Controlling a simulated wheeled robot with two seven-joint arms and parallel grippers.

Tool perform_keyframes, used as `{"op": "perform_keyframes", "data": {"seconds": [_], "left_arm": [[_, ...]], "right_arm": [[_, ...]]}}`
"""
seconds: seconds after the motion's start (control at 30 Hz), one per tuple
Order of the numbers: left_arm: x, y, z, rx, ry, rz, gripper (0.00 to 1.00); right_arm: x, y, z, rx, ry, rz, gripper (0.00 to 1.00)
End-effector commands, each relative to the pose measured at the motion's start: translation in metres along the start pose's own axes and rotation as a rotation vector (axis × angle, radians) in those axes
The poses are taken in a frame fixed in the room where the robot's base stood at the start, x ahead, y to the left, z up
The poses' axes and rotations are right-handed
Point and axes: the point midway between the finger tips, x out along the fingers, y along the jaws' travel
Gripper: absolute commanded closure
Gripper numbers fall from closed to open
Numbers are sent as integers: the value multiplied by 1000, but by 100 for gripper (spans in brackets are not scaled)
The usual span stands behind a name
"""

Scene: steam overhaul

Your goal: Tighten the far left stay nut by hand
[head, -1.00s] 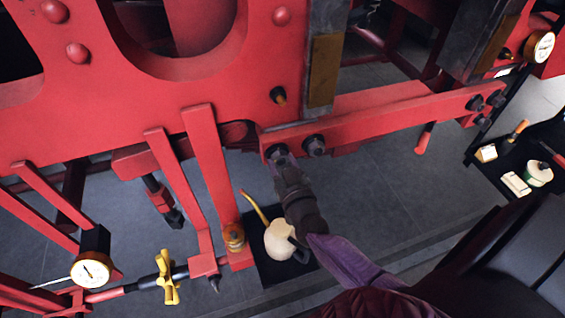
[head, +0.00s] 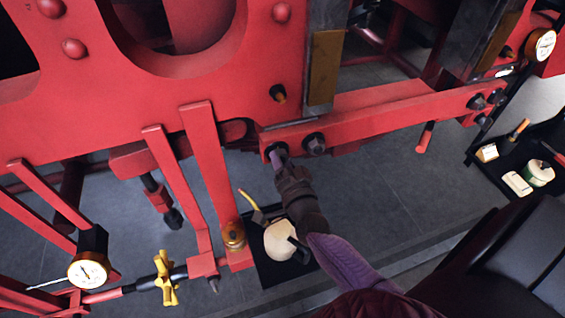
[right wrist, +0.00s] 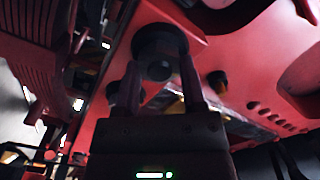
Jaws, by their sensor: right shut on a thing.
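The red stay (head: 400,118) runs along the lower frame, with two dark nuts at its left end and more at its right end. The far left stay nut (head: 270,149) is partly hidden by my right gripper (head: 279,157). In the right wrist view the nut (right wrist: 160,42) is dark and round-edged, with the two fingers of my right gripper (right wrist: 160,70) on either side of it. My right gripper is shut on this nut from below. My left gripper is not in view.
A second dark nut (head: 315,144) sits close to the right of my gripper. A dark tray (head: 272,275) with a cream oil can (head: 279,240) lies below. Red hangers (head: 208,150) and a gauge (head: 88,270) are at the left.

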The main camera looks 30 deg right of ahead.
Motion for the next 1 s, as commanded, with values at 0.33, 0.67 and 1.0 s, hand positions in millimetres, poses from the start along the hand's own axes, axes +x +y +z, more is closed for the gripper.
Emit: {"op": "perform_keyframes", "data": {"seconds": [0.33,0.67,1.0], "left_arm": [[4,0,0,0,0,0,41],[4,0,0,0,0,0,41],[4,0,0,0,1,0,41]], "right_arm": [[0,1,1,165,-1,2,100],[0,1,1,210,-2,2,100],[0,1,1,210,-2,2,43]]}}
